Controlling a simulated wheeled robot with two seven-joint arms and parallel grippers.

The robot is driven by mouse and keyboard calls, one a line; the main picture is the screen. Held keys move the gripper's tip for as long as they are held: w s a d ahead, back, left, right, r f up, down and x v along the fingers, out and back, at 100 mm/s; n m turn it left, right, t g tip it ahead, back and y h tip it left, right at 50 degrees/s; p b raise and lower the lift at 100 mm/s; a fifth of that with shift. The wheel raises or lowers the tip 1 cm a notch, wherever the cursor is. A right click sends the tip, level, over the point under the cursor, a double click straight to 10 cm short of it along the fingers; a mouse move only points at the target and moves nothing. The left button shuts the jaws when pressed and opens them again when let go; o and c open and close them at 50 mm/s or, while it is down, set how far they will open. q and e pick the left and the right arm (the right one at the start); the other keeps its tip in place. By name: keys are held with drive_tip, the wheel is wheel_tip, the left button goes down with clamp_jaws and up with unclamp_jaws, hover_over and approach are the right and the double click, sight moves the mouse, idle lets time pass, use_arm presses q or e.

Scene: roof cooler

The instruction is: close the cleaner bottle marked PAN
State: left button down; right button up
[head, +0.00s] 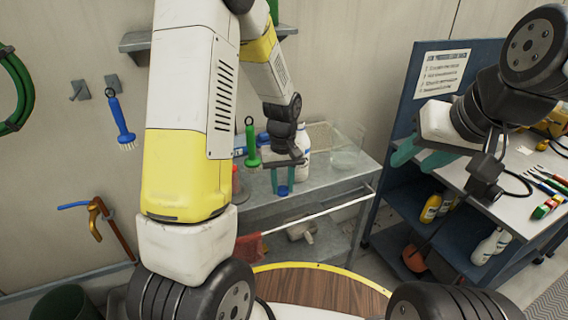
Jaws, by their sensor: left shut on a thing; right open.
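My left gripper (283,188) hangs over the grey metal shelf bench, fingers pointing down. It is shut on a small blue thing (283,191), which looks like a cap. A white bottle (303,158) stands upright on the bench just behind and to the right of it, partly hidden by the gripper. I cannot read PAN on any bottle, nor see the white bottle's mouth clearly. My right gripper (420,158) is open and empty, in the air in front of the blue cart at the right.
A clear bin (345,152) stands on the bench (332,171) right of the bottle. Blue (122,122) and green (252,146) brushes hang at the left. A red-headed, white-handled tool crosses the bench front. The blue cart (404,204) holds yellow and white bottles below, with tools on top.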

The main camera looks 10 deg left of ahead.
use_arm(q)
drive_tip(key=s+d, duration=0.4)
drive_tip(key=s, duration=0.3)
drive_tip(key=shift+d+r, duration=0.25)
drive_tip(key=shift+r, duration=0.15)
drive_tip(key=shift+w, duration=0.1)
